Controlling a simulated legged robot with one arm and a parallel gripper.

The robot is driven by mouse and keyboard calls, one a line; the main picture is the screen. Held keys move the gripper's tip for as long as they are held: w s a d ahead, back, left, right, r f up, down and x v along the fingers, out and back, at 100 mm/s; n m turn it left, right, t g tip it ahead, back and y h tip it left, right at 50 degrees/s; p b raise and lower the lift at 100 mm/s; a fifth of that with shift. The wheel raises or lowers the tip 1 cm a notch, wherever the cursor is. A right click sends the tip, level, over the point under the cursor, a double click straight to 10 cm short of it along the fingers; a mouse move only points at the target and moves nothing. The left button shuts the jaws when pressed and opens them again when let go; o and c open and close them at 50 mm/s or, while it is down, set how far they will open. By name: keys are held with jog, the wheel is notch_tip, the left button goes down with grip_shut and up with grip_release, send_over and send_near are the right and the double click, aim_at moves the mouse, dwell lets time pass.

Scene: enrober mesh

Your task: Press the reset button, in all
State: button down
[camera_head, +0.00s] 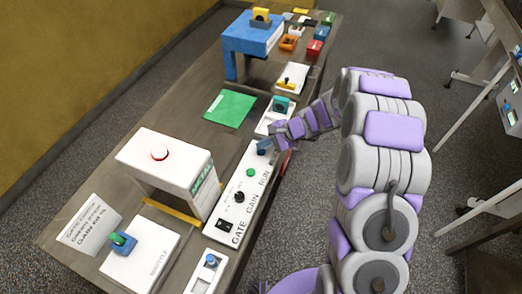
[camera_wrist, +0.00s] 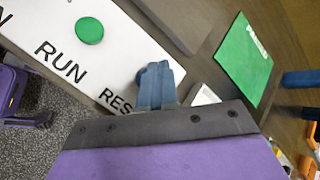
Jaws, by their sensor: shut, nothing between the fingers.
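The white control panel (camera_head: 240,190) lies along the bench edge, lettered GATE, GAIN and RUN; it also fills the upper left of the wrist view (camera_wrist: 70,32). There the letters RES show beside RUN, the rest covered by my gripper.
A white box with a red button (camera_head: 160,152) stands left of the panel. A green sheet (camera_head: 229,108) lies beyond. A white block with a teal part (camera_head: 280,105) sits past the panel's far end. A blue stand (camera_head: 253,35) and small coloured bins are farther back.

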aim_at(264, 152)
jog(key=shift+f, duration=0.15)
jog(key=shift+f, duration=0.25)
jog(key=shift+f+b, duration=0.45)
dwell(0.7)
jog(key=shift+r, duration=0.1)
jog(key=shift+r+p, duration=0.6)
jog(key=shift+r, duration=0.25)
jog(key=shift+r+p, duration=1.7)
jog(key=shift+r, duration=0.8)
jog(key=shift+s, duration=0.1)
